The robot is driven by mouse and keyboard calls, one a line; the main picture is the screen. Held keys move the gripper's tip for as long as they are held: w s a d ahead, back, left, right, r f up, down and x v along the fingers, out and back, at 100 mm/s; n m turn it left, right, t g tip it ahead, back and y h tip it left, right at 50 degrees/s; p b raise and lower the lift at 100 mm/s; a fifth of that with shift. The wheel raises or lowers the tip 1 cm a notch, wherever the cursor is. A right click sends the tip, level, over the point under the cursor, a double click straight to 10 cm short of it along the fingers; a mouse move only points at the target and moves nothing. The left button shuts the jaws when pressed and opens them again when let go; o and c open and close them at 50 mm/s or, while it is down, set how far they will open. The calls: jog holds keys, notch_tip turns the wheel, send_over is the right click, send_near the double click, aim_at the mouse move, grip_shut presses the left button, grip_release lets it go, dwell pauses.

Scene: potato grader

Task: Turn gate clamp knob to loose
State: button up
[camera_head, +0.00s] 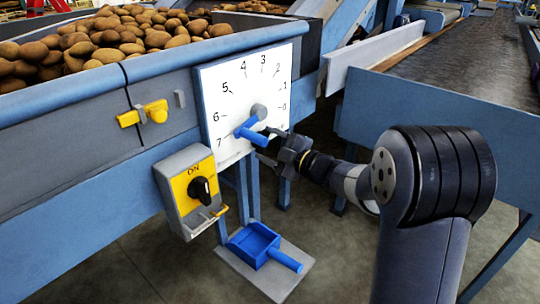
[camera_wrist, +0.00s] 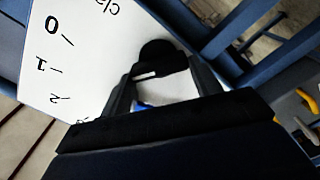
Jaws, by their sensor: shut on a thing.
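The white dial plate (camera_head: 215,85) is fixed to the front of the potato bin and carries printed numbers 0 to 7. A grey hub (camera_head: 259,111) and a blue lever (camera_head: 252,132) sit on it, the lever towards 7. In the wrist view, the dark round clamp knob (camera_wrist: 157,50) sits near the plate's edge, beside partly cut-off lettering, with a pale bar by its near side. My gripper (camera_head: 270,146) is shut on this knob, its two fingers (camera_wrist: 163,72) on either side. In the head view my gripper hides the knob. Its exact turn angle is hard to tell.
A yellow switch box (camera_head: 177,199) with a black ON knob hangs left of my gripper. A yellow latch (camera_head: 140,114) is on the bin wall. A blue scoop (camera_head: 254,247) lies on a grey plate below. A conveyor (camera_head: 465,65) stands right; floor shows between.

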jog(key=shift+f+n+b, duration=0.15)
jog(key=shift+n+b, duration=1.3)
jog(key=shift+n, duration=0.15)
jog(key=shift+f+n+b, duration=0.1)
jog(key=shift+n+b, duration=1.35)
jog(key=shift+n, duration=0.15)
jog(key=o, duration=1)
jog(key=shift+r, duration=0.1)
jog(key=shift+p+v, duration=1.25)
jog(key=shift+v, duration=4.15)
jog(key=shift+a, duration=0.1)
